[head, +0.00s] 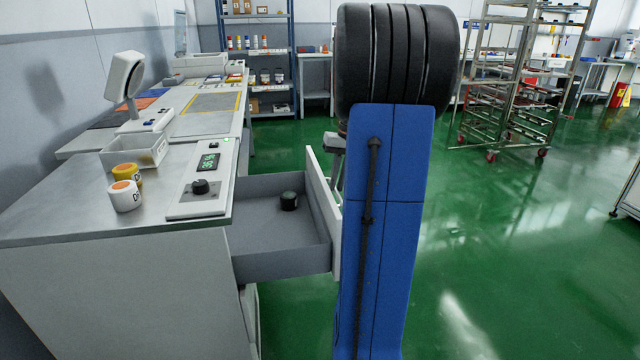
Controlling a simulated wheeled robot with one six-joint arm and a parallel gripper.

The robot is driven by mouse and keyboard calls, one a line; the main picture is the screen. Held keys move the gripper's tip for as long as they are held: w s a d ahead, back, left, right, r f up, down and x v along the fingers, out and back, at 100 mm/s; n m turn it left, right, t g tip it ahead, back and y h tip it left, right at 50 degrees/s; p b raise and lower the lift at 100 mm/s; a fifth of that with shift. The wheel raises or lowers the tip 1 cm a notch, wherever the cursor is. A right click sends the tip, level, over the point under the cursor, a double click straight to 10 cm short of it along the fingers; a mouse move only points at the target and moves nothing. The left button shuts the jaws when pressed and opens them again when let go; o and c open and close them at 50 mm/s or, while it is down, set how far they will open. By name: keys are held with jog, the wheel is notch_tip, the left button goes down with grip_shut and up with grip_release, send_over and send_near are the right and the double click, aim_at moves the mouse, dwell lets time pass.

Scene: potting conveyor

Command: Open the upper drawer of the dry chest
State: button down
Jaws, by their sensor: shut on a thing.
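The dry chest (130,290) is the pale cabinet under a grey worktop at the left. Its upper drawer (265,262), just below the worktop, stands pulled well out to the right. The drawer is grey inside with a white front panel (318,200). A dark round container (289,201) with a greenish top sits in it. My gripper (334,148) shows only as a small grey part at the far end of the front panel, mostly hidden behind my blue arm. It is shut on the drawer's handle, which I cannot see.
On the worktop are a white jar (124,196), a yellow jar (128,173), a grey bin (135,152) and a control panel (203,183) with a knob and green display. A shelf rack (290,60) stands behind.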

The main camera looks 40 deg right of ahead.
jog(key=shift+s+d, duration=0.5)
jog(key=shift+d, duration=0.3)
jog(key=c, duration=1.8)
grip_release()
jog(key=shift+r, duration=0.1)
jog(key=d+r, duration=0.1)
jog(key=r, duration=0.4)
jog(key=s+d+r, duration=0.1)
jog(key=r, duration=0.5)
jog(key=s+r, duration=0.1)
jog(key=r, duration=0.5)
jog(key=shift+d, duration=0.4)
jog(key=shift+f, duration=0.1)
